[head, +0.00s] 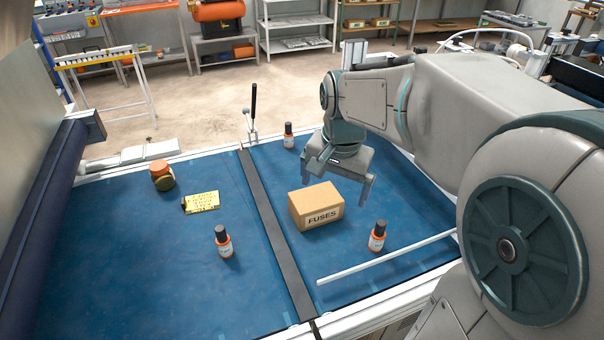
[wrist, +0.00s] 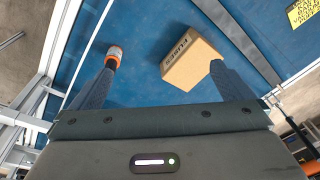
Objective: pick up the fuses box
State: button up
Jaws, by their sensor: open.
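The fuses box (head: 316,207) is a tan cardboard box with FUSES printed on its side. It rests on the blue surface just right of the dark dividing strip in the head view. In the wrist view the box (wrist: 192,62) lies just beyond the right finger, whose tip overlaps its edge in the picture. My gripper (head: 340,180) is open and empty, above and behind the box. Its two fingers also show in the wrist view (wrist: 160,82), spread wide. I cannot tell whether the right finger touches the box.
Orange bottles with dark caps stand at front right (head: 377,236), behind (head: 288,136) and left of the strip (head: 224,242). A jar (head: 162,176) and a yellow label card (head: 202,202) lie left. A white rod (head: 385,257) crosses the front right. A dark lever (head: 252,110) stands at the back edge.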

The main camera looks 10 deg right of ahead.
aim_at(316, 196)
jog(key=w+f+m+b, duration=0.1)
jog(key=w+f+m, duration=0.1)
jog(key=w, duration=0.2)
jog(key=w+f+m+g+b, duration=0.1)
jog(key=w+f+m, duration=0.2)
jog(key=w, duration=0.2)
jog(key=w+f+m+b, duration=0.1)
jog(key=w+f+m, duration=0.1)
jog(key=w, duration=0.3)
jog(key=shift+w+f+m+g, duration=0.2)
jog(key=shift+m+g, duration=0.1)
jog(key=shift+m, duration=0.2)
notch_tip(316, 196, down, 8)
jog(key=shift+f+b, duration=0.1)
jog(key=shift+b, duration=0.25)
jog(key=shift+s+a+f, duration=0.15)
jog(key=shift+f, duration=2.5)
jog(key=c, duration=1.1)
